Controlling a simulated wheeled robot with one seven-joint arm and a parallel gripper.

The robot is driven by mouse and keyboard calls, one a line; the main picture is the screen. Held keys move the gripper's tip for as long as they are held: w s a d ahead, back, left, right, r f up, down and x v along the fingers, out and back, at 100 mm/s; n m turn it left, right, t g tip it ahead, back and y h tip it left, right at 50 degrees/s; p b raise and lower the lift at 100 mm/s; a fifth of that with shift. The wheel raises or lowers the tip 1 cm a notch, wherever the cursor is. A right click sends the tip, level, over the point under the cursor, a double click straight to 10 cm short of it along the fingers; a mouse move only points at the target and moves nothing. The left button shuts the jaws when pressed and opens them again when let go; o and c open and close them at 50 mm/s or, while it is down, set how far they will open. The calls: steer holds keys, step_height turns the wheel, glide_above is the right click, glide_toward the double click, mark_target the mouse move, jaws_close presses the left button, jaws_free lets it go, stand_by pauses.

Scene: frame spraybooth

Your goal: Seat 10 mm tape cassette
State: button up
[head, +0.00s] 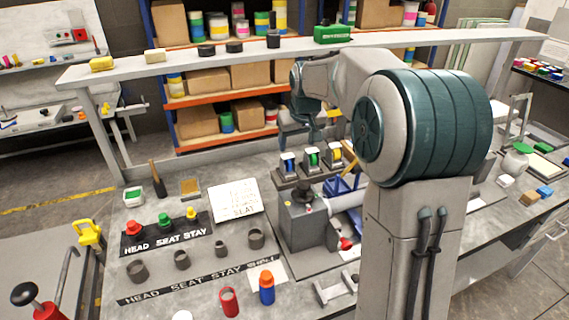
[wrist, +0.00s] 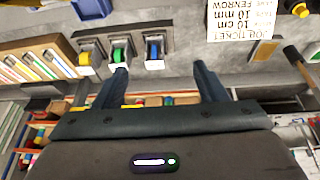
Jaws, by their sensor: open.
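Three tape cassettes stand in a row of dark holders: a blue one (head: 289,165), a green one (head: 312,159) and a yellow one (head: 334,154). In the wrist view the row runs yellow (wrist: 84,59), green (wrist: 119,54), blue (wrist: 153,50) from left to right. I cannot read their widths. My gripper (wrist: 161,74) is open and empty, above the row, with its left fingertip near the green cassette in the picture. The job ticket (wrist: 243,17) reads 10 cm and 10 mm. A grey machine (head: 305,222) stands in front of the cassettes.
A board labelled HEAD SEAT STAY (head: 167,236) holds red, green and yellow knobs. Several dark rings (head: 181,260), a red cylinder (head: 229,301) and a blue bottle (head: 267,290) stand on the bench. A raised shelf (head: 220,58) crosses behind the cassettes.

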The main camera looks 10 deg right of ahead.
glide_toward(290, 157)
steer(key=shift+y, duration=0.3)
steer(key=p+x, duration=0.1)
steer(key=x, duration=0.7)
steer(key=shift+s+d+f, duration=0.1)
steer(key=shift+d+f, duration=0.05)
steer(key=shift+p+x, duration=1.1)
steer(key=shift+x, duration=1.6)
steer(key=shift+c, duration=0.3)
steer(key=c, duration=1.1)
